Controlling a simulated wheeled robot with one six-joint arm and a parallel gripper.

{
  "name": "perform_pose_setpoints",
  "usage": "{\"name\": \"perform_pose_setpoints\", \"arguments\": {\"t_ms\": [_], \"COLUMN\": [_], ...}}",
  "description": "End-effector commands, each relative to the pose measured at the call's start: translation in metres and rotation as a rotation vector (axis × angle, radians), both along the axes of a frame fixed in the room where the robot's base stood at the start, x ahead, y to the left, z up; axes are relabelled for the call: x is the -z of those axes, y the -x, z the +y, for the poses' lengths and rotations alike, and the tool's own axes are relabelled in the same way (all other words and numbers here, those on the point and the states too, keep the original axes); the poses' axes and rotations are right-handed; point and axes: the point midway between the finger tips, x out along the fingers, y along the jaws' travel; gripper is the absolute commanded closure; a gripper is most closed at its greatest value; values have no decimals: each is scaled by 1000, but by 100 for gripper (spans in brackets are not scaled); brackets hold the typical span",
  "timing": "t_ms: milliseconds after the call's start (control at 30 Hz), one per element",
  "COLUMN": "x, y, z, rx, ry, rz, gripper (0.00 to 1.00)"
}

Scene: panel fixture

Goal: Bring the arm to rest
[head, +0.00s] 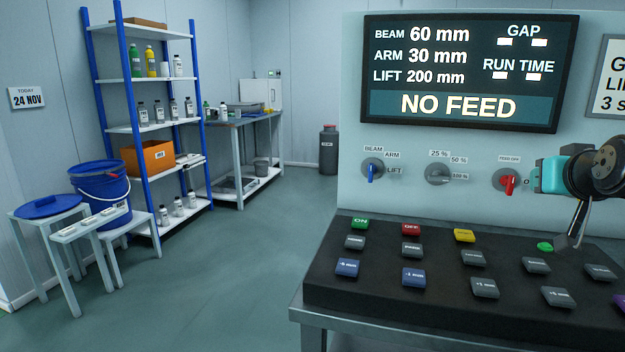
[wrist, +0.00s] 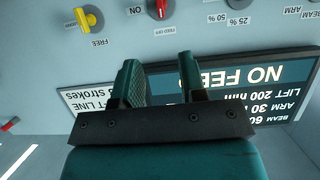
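My gripper (wrist: 160,68) shows in the wrist view with its two teal fingers apart and nothing between them. The panel face behind it appears upside down there, and no contact with it shows. In the head view a teal and black part of my arm (head: 553,175) is at the right edge, in front of the panel and above the console. The fingers cannot be made out clearly in that view.
The display (head: 470,75) reads NO FEED. Below it are a blue selector (head: 372,172), a grey knob (head: 439,173) and a red knob (head: 508,182). The sloped button console (head: 400,250) juts out below. Shelves (head: 150,80) and stools stand left; the floor between is clear.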

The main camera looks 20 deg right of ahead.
Motion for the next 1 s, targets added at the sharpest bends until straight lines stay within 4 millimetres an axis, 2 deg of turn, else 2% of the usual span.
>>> {"name": "perform_pose_setpoints", "arguments": {"t_ms": [67, 167, 267, 333, 400, 500, 600, 700, 800, 933, 1000], "x": [2, 12, 29, 44, 58, 72, 83, 89, 94, 98, 73], "y": [-3, -15, -28, -28, -19, 7, 38, 71, 102, 144, 140], "z": [7, 39, 99, 153, 206, 266, 309, 339, 360, 376, 374], "rx": [-21, -111, -278, -424, -572, -752, -897, -1018, -1124, -1246, -1230], "ry": [-11, -59, -142, -206, -256, -298, -313, -309, -288, -246, -253], "rz": [8, 50, 142, 240, 350, 505, 647, 778, 898, 1051, 1042], "gripper": [62, 62, 62, 62, 62, 62, 62, 62, 62, 62, 62]}}
